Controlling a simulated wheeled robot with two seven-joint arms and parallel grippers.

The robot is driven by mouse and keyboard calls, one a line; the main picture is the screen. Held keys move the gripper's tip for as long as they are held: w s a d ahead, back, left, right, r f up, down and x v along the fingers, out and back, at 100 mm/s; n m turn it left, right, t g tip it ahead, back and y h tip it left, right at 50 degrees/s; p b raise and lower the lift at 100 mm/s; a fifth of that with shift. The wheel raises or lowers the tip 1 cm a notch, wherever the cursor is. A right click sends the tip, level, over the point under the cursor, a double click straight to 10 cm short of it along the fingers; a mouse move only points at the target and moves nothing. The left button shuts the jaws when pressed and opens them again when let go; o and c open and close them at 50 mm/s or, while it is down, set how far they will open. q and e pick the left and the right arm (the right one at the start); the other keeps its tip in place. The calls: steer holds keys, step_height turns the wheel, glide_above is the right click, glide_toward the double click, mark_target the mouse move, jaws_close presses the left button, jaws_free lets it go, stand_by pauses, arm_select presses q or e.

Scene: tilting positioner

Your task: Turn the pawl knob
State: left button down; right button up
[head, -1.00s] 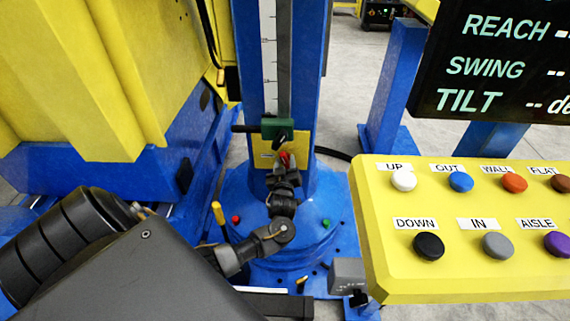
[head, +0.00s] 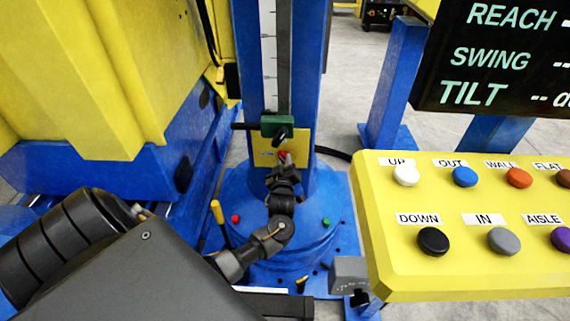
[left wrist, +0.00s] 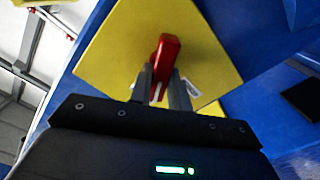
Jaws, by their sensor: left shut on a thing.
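The pawl knob (left wrist: 167,54) is a red bar on a yellow plate (left wrist: 120,45) in the left wrist view. In the head view the knob (head: 283,155) shows as a small red spot on the yellow plate (head: 264,157), low on the blue column. My left gripper (left wrist: 163,85) is shut on the red knob, one finger on each side of its lower part. In the head view the left gripper (head: 284,164) reaches up to the plate and partly covers the knob. My right gripper is not in view.
A green block (head: 277,126) with a dark handle sits just above the plate on the blue column (head: 315,80). A yellow-tipped lever (head: 217,212) stands left of the round blue base. A yellow button panel (head: 470,270) fills the lower right.

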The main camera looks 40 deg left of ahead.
arm_select(q)
steer(key=n, duration=0.1)
steer(key=n+b, duration=0.1)
steer(key=n, duration=0.1)
steer(key=shift+s+f+n+b, duration=0.1)
steer(key=shift+f+n+b, duration=0.2)
steer(key=shift+n, duration=0.1)
steer(key=n+b, duration=0.1)
steer(key=n, duration=0.3)
steer(key=shift+a+b, duration=0.15)
steer(key=shift+b, duration=0.15)
steer(key=shift+n+b, duration=0.45)
steer(key=shift+n, duration=1.35)
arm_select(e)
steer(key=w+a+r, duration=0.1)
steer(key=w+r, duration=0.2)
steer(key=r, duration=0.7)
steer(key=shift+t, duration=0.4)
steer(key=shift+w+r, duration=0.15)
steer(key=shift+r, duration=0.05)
arm_select(q)
steer(key=c, duration=1.3)
jaws_free()
